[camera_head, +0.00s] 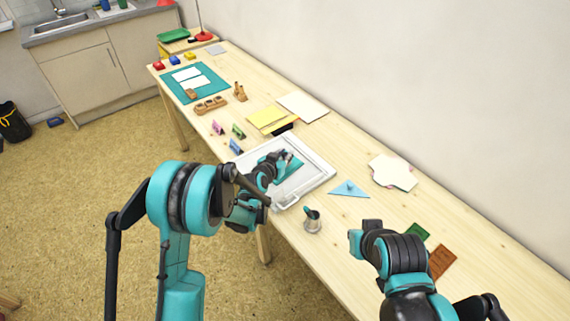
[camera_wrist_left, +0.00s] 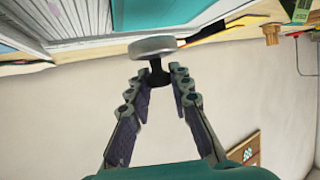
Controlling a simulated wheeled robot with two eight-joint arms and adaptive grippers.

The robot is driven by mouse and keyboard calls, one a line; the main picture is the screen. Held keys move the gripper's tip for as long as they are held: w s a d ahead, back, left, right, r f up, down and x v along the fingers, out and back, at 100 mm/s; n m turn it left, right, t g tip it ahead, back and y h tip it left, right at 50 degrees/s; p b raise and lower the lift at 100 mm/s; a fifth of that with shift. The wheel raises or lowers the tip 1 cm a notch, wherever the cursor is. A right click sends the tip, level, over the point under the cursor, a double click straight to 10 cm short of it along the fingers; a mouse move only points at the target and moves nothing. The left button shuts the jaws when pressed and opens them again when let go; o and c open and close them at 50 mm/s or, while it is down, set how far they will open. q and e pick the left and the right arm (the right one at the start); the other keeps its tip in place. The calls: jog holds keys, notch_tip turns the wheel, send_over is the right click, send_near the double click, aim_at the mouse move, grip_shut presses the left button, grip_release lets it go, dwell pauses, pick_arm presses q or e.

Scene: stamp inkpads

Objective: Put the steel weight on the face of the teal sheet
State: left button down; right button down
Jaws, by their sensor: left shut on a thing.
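The steel weight (camera_wrist_left: 152,46) is a round grey disc with a dark knob. My left gripper (camera_wrist_left: 158,82) is shut on that knob, with the disc beyond the fingertips. In the head view my left gripper (camera_head: 281,163) is over the white tray, and the weight is small and partly hidden there. The teal sheet (camera_head: 292,172) lies in the tray (camera_head: 318,175), partly covered by my gripper; it also shows in the left wrist view (camera_wrist_left: 165,12). I cannot tell whether the weight touches it. My right gripper (camera_head: 364,238) is right of the tray; its fingers do not show clearly.
A blue triangle (camera_head: 349,189) and a metal cup (camera_head: 312,219) are near the tray's right side. Small coloured clips (camera_head: 238,131) and yellow sheets (camera_head: 270,119) are behind it. White paper (camera_head: 392,172) lies to the right. Bare table is between these.

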pick_arm(q)
notch_tip(320, 180, down, 4)
jog(key=shift+r+b, duration=0.1)
jog(key=shift+b, duration=0.85)
jog(key=shift+r, duration=0.1)
jog(key=c, duration=1.4)
grip_release()
jog(key=shift+o, duration=0.2)
